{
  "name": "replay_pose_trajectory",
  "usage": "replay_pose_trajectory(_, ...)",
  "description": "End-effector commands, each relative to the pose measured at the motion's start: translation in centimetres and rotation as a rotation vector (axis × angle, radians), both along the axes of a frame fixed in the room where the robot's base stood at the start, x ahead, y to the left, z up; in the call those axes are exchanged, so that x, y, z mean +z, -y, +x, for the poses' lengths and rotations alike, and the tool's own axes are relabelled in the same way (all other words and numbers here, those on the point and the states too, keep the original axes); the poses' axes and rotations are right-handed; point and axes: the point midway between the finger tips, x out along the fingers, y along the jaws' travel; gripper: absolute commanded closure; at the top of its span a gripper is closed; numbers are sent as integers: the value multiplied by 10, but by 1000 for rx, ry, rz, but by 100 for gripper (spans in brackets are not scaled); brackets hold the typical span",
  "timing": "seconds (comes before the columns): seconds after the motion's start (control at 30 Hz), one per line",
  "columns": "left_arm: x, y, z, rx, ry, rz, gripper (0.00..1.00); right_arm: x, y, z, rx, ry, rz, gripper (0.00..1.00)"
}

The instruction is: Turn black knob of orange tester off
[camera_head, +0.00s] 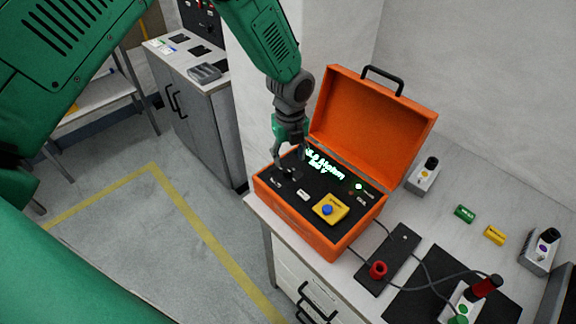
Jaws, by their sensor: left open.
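The orange tester (330,245) is an open case on the table, its lid raised with a black handle on top. Its black panel (318,187) has a lit green display (325,163), a blue button on a yellow box (329,210), and a green light. My left gripper (288,170) points down over the left part of the panel, open. The black knob is not clearly seen; the gripper's fingers cover the area where it may be. I cannot tell whether the fingers touch it. My right gripper is not in view.
A wall stands close behind the lid. A grey cabinet (205,110) stands left.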

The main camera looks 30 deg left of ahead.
Motion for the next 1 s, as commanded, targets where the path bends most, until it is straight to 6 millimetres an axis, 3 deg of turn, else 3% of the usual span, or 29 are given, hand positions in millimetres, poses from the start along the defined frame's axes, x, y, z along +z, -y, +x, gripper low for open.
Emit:
replay_pose_trajectory(0.1,-24,-4,-1,2,-3,-3,56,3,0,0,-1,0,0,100)
replay_pose_trajectory(0.3,-47,-10,-1,3,0,-9,56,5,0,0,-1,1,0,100)
replay_pose_trajectory(0.67,-52,-4,0,3,0,-4,56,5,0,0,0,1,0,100)
replay_pose_trajectory(0.73,-51,-2,0,3,1,-2,73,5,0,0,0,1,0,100)
replay_pose_trajectory(0.8,-51,-2,-1,2,0,-1,98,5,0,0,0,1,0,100)
replay_pose_trajectory(1.0,-51,-2,-1,2,1,-8,100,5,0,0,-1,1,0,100)
